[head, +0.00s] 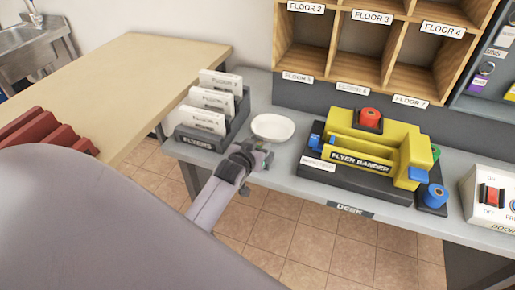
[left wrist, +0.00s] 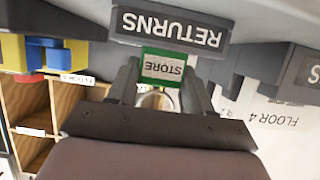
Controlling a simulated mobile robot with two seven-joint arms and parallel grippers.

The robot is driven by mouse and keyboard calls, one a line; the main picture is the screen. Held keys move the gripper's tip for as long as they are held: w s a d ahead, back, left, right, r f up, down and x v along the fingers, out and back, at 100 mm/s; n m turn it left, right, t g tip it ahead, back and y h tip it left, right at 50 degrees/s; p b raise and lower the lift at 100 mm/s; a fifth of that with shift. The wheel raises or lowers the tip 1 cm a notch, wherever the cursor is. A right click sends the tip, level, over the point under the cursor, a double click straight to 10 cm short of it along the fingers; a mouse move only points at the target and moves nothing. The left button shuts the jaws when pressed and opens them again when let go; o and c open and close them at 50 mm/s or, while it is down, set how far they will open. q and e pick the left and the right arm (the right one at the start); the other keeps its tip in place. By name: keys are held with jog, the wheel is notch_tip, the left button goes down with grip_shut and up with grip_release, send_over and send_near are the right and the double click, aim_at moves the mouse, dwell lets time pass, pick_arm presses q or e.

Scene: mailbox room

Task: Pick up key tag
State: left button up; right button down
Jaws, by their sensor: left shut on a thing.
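A green key tag (left wrist: 163,68) with a white label reading STORE shows in the left wrist view, with a metal ring (left wrist: 154,100) below it in the picture. My left gripper (left wrist: 160,82) is shut on the tag, with one finger on each side. In the head view my left gripper (head: 252,155) is at the desk's front edge, just in front of a white dish (head: 273,127). I cannot make out the tag there. A dark RETURNS sign (left wrist: 171,29) lies just beyond the tag in the wrist view. My right gripper is not in view.
The grey desk (head: 290,176) bears a FLYERS rack (head: 212,138) left of the dish and a yellow flyer bander (head: 372,145) to its right. Wooden pigeonholes (head: 362,42) stand behind. A switch box (head: 488,197) is at right.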

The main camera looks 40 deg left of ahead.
pick_arm(q)
notch_tip(320, 180, up, 20)
jog(key=p, duration=0.2)
jog(key=shift+f, duration=0.1)
dwell(0.8)
